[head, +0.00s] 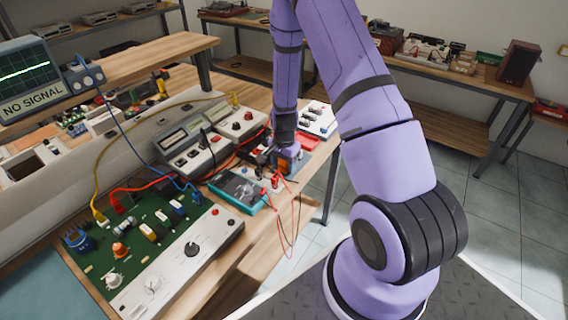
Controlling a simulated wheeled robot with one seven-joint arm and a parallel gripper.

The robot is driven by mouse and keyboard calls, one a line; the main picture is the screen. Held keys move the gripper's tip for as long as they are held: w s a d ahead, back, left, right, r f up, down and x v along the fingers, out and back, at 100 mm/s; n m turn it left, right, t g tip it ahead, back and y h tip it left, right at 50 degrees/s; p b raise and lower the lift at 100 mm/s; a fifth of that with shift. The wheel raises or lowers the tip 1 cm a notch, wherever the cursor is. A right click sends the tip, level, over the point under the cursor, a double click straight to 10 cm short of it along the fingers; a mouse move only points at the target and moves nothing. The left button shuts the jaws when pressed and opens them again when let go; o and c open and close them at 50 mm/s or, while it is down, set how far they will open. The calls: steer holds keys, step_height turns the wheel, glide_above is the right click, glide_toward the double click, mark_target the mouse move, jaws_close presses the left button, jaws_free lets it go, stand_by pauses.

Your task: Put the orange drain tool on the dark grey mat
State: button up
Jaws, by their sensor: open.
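I cannot pick out the orange drain tool for certain. A small orange patch (284,166) shows right at my gripper, too small and too covered to identify. My gripper (272,164) points down at the far right part of the workbench, behind a teal-framed meter. It is small and dark in the head view, and its jaws are open. I cannot tell whether anything lies between the fingers. I cannot make out a dark grey mat on the bench or floor.
The workbench (262,240) is crowded with a green circuit board (140,240), grey instruments (190,142), the teal-framed meter (238,190) and loose red, yellow and blue cables. A red tray (306,143) lies near the gripper. Tiled floor (510,215) is open at right.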

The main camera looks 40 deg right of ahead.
step_height(320, 180, up, 12)
steer(key=shift+r, duration=0.1)
steer(key=s+a+r+n+t, duration=0.1)
steer(key=s+a+r+n, duration=0.25)
steer(key=r, duration=0.75)
steer(key=s+a+r+n+t, duration=0.2)
steer(key=s+a+r+n, duration=0.15)
steer(key=r, duration=0.75)
steer(key=s+a+r+n, duration=0.2)
steer(key=s+r, duration=0.1)
steer(key=s, duration=0.3)
steer(key=s+a+r+n+t, duration=0.1)
steer(key=s+a+r+n, duration=0.1)
steer(key=s+r, duration=0.2)
steer(key=s+a+r+n+t, duration=0.1)
steer(key=s+a+r+n, duration=0.1)
steer(key=s, duration=0.7)
step_height(320, 180, up, 2)
steer(key=shift+s+r+n, duration=0.2)
steer(key=shift+s+n, duration=0.05)
steer(key=shift+n, duration=0.25)
